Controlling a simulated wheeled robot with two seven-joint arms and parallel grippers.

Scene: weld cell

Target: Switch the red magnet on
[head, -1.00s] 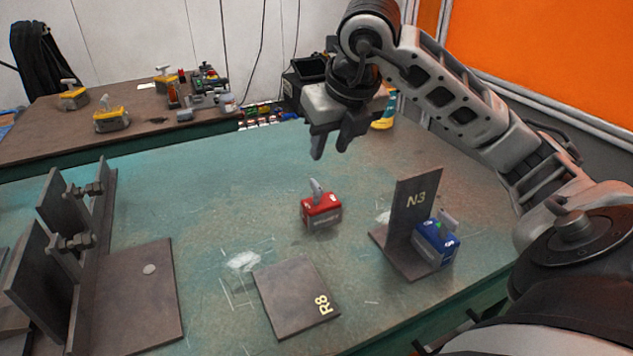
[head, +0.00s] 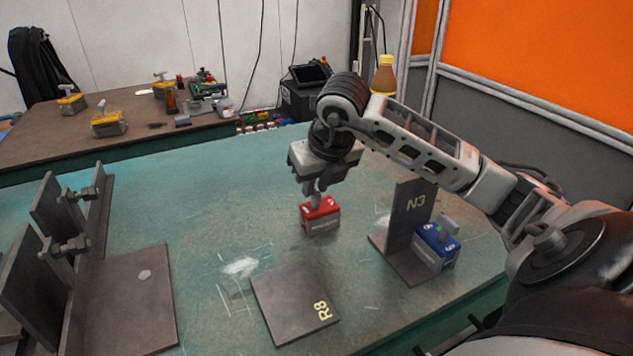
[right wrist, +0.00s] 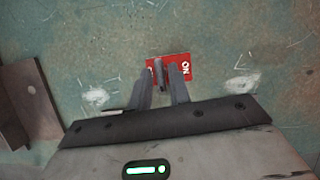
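The red magnet (head: 320,216) sits on the green table, right of its middle, with a grey lever on top. My right gripper (head: 315,187) is just above it, pointing down, and partly hides the lever. In the right wrist view the red top of the magnet (right wrist: 185,68) shows an ON label on its right side. The lever (right wrist: 159,74) stands between the two fingertips of my right gripper (right wrist: 163,82). The fingers are apart, with small gaps beside the lever. The label on the magnet's left side is mostly hidden by a finger. My left gripper is not in view.
A blue magnet (head: 437,248) is against the upright N3 plate (head: 410,212), right of the red magnet. A flat R8 plate (head: 293,301) lies in front. Steel plates with bolts (head: 85,260) stand at left. The table between them and the red magnet is mostly clear.

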